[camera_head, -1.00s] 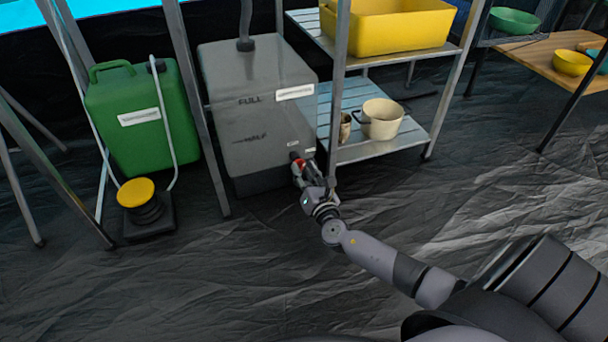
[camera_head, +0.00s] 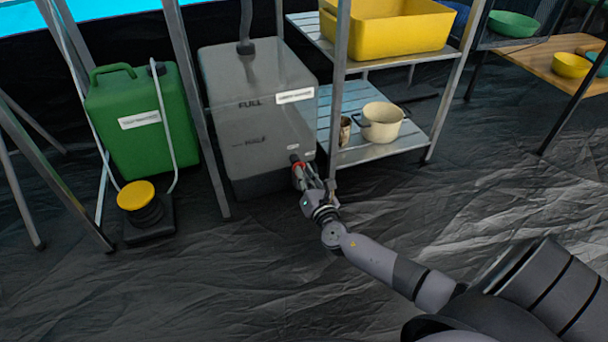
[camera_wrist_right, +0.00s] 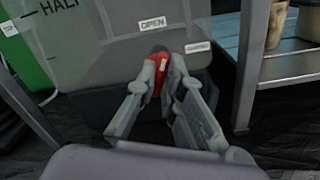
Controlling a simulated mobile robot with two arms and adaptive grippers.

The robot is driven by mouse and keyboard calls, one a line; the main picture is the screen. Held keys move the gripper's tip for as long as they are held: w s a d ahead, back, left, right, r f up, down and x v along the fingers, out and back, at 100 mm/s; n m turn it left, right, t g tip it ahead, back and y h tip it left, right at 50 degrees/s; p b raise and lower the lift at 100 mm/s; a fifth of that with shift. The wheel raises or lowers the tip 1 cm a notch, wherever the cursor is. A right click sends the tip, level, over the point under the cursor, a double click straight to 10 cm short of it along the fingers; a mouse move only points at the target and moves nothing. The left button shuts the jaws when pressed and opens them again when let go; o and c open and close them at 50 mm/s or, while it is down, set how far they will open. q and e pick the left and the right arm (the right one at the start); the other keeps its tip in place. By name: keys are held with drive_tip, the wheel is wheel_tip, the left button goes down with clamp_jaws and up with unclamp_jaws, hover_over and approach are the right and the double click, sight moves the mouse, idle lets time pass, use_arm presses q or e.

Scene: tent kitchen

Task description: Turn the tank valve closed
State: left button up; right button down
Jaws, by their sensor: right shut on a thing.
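The grey water tank (camera_head: 255,120) stands on the floor, marked FULL and HALF on its front. Its valve has a red handle (camera_head: 299,167) low on the tank's right side; the handle also shows in the wrist view (camera_wrist_right: 158,76). My right gripper (camera_head: 302,172) is at the valve, its two fingers on either side of the red handle and shut on it. In the wrist view, the handle sits between the fingertips (camera_wrist_right: 163,68), below an OPEN label (camera_wrist_right: 152,23). A second label to its right is too small to read. The fingers partly hide the valve. My left gripper is out of view.
A metal shelf (camera_head: 338,80) stands close right of the valve, its front leg beside my wrist. It carries a yellow tub (camera_head: 390,28) and a cream pot (camera_head: 381,122). A green jerrycan (camera_head: 140,120) and yellow-topped foot pump (camera_head: 138,195) stand left. The front floor is clear.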

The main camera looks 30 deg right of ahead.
drive_tip(key=shift+d+f+m+b, duration=0.15)
drive_tip(key=shift+m+b, duration=0.35)
drive_tip(key=shift+m, duration=2.7)
drive_tip(key=shift+f+m+b, duration=0.1)
drive_tip(key=shift+m+b, duration=0.35)
drive_tip(key=shift+m, duration=3.05)
drive_tip(key=c, duration=1.7)
unclamp_jaws()
drive_tip(key=v, duration=1.2)
